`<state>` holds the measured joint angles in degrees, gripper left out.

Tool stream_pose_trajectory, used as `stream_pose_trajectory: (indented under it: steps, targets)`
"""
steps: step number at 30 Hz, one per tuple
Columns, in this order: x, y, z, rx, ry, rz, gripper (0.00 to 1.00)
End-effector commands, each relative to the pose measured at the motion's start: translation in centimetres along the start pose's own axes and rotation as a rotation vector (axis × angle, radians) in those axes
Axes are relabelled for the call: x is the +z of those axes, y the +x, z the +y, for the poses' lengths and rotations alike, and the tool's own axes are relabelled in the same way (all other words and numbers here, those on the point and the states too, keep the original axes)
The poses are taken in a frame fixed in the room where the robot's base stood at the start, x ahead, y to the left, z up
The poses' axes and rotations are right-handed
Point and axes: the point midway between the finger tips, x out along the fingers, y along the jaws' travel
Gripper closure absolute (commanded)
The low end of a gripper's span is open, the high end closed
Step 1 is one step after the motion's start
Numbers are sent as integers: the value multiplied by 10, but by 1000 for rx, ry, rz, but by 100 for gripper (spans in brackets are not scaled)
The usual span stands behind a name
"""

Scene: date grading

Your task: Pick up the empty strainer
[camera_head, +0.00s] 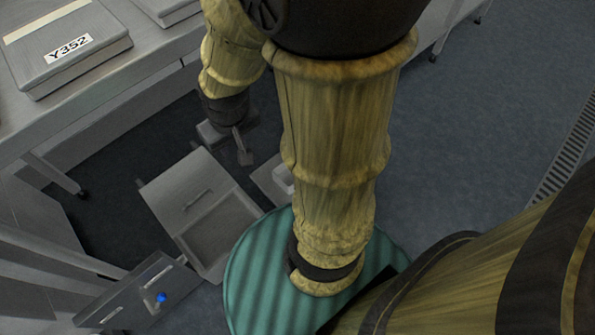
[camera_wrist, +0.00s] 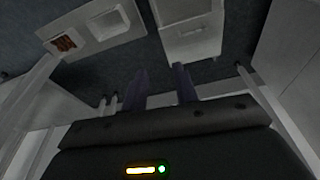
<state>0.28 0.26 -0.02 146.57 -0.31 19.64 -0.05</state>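I cannot make out a strainer for certain in either view. In the wrist view, a white two-part holder (camera_wrist: 83,36) lies beyond my fingers at the upper left. One part holds something brown (camera_wrist: 66,43), and the other part, a pale square hollow (camera_wrist: 104,24), looks empty. My gripper (camera_wrist: 160,75) has its two dark fingers apart, with nothing between them. In the head view my gripper (camera_head: 243,150) hangs low, past the table edge, above a grey open-topped unit. My arm covers part of the area.
A grey table (camera_head: 120,85) with a closed box labelled Y352 (camera_head: 65,48) fills the upper left. A grey unit with a handle and hollow (camera_head: 190,195) stands on the floor. An open drawer (camera_head: 125,305) holds a small blue thing (camera_head: 161,297).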

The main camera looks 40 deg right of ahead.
Motion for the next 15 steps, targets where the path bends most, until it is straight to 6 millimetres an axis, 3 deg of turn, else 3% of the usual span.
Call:
stream_pose_trajectory:
  steps: [5, 10, 15]
  targets:
    - [-19, 26, 30, 42, 0, 37, 71]
    - [-49, 76, 96, 113, -22, 119, 71]
    - [-62, 132, 171, 162, -66, 205, 71]
